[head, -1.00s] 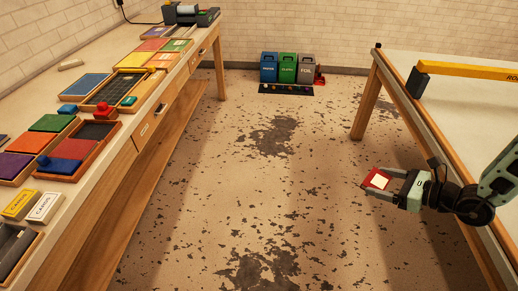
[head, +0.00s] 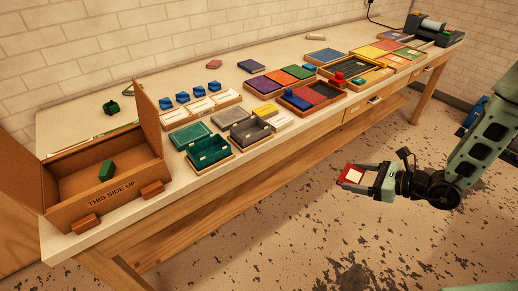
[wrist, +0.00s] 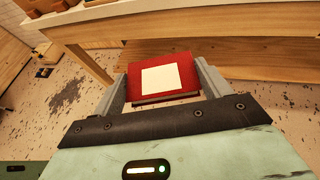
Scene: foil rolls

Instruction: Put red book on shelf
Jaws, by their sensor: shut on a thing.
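The red book (head: 354,173) has a pale square label on its cover. My gripper (head: 358,176) is shut on it and holds it over the floor, in front of the long table, at right in the head view. In the wrist view the red book (wrist: 162,77) lies flat between the two grey fingers of my gripper (wrist: 163,84), with the table's edge beyond it. I cannot make out a shelf for certain; a long wooden board runs low under the tabletop.
The long table (head: 232,165) crosses the head view. Trays with coloured blocks, such as a dark green box (head: 210,152), fill the front edge. Open floor (head: 300,235) lies in front.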

